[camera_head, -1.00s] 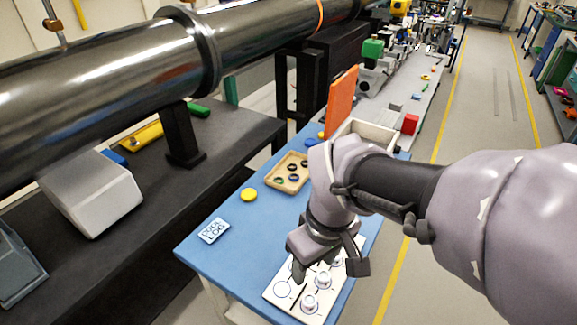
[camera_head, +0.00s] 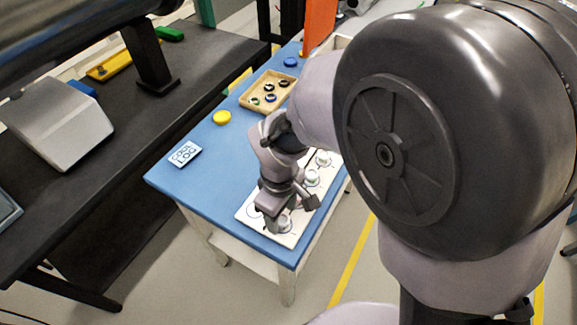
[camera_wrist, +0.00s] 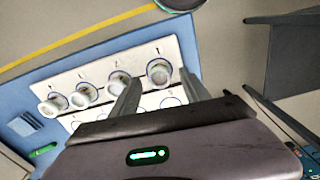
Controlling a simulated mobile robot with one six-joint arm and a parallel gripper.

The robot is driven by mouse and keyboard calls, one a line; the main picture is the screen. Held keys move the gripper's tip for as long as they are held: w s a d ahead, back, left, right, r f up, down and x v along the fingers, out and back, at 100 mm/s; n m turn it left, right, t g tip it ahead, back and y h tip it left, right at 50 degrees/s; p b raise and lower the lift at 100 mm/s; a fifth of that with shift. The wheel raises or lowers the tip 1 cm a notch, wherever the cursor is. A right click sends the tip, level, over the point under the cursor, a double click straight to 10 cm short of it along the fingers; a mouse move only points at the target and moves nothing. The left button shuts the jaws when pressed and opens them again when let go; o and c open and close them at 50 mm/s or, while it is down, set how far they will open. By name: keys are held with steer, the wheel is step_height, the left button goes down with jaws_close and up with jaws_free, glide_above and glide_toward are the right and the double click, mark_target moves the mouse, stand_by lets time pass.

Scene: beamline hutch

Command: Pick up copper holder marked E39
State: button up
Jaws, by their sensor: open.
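Several small round silver-white holders stand in a row of marked circles on a white board (camera_wrist: 100,70) on the blue table. My gripper (camera_wrist: 158,77) is open, its two fingers pointing at the end holder (camera_wrist: 159,71), which shows between the fingertips; I cannot tell whether they touch it. Other holders (camera_wrist: 118,83) stand along the row to the left. No E39 mark is readable, and no copper colour shows clearly. In the head view my gripper (camera_head: 284,212) is over the near end of the board (camera_head: 246,212) and partly hides the holders there.
The blue table (camera_head: 180,177) also bears a label block (camera_head: 184,153), a yellow disc (camera_head: 222,117), a blue disc (camera_head: 290,61) and a wooden tray (camera_head: 247,98) of dark rings. A black bench (camera_head: 95,160) stands left. The table's left part is mostly clear.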

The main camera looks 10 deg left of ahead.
steer(key=shift+f, duration=0.75)
steer(key=shift+r, duration=0.15)
steer(key=shift+c, duration=0.2)
jaws_close()
steer(key=shift+r, duration=0.1)
